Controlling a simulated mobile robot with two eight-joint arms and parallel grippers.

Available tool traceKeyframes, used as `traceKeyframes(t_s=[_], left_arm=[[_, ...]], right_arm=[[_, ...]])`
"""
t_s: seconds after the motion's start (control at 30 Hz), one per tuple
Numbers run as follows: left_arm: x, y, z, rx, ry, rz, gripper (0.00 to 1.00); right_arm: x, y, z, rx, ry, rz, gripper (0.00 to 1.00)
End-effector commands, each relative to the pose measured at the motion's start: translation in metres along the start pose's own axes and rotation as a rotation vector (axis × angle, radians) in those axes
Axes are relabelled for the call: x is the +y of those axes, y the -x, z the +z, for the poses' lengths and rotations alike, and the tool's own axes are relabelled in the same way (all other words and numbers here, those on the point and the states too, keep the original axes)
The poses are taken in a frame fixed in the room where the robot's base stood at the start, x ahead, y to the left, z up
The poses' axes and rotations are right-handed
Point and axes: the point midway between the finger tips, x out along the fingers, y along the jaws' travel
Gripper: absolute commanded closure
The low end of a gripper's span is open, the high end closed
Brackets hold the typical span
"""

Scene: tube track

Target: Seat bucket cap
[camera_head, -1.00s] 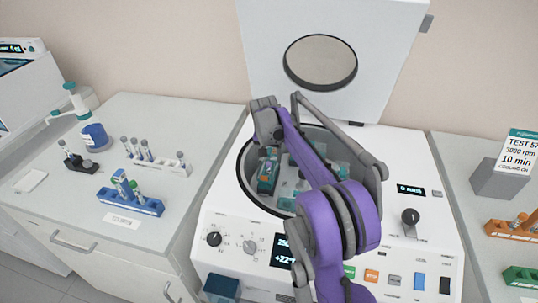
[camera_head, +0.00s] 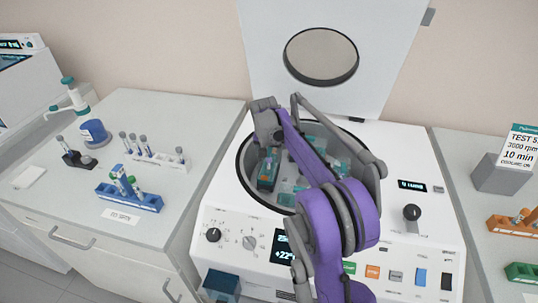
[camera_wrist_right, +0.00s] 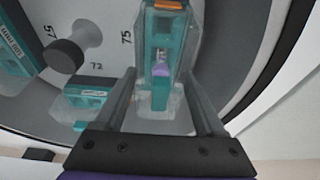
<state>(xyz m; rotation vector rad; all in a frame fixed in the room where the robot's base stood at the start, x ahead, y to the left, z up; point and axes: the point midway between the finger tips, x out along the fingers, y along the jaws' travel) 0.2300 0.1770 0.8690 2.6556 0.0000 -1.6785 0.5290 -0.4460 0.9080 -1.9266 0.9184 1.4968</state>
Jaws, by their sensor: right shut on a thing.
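My right gripper (camera_head: 266,146) reaches down into the open centrifuge bowl (camera_head: 243,180), at the bowl's left side. Its two fingers (camera_wrist_right: 160,100) are shut on a clear bucket cap (camera_wrist_right: 178,118) in the right wrist view. The cap is over or around a teal bucket (camera_wrist_right: 158,92) that has an orange piece at its top edge and a purple-topped tube inside. I cannot tell whether the cap is fully down. The same teal bucket (camera_head: 267,177) shows below the gripper in the head view. My left gripper is not in view.
The centrifuge lid (camera_head: 388,55) stands open behind the bowl. Other teal buckets (camera_wrist_right: 88,97) and a grey central knob (camera_wrist_right: 66,55) are close by inside the bowl. A blue tube rack (camera_head: 128,201) and a white rack (camera_head: 165,160) stand on the left bench.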

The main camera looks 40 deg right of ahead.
Motion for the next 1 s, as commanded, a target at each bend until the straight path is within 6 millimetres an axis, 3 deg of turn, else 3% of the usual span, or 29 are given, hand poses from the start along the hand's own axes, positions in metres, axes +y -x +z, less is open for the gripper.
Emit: traceKeyframes(t_s=[1.0], left_arm=[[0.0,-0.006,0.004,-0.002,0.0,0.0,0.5]], right_arm=[[0.0,-0.013,0.004,0.0,0.0,0.0,0.81]])
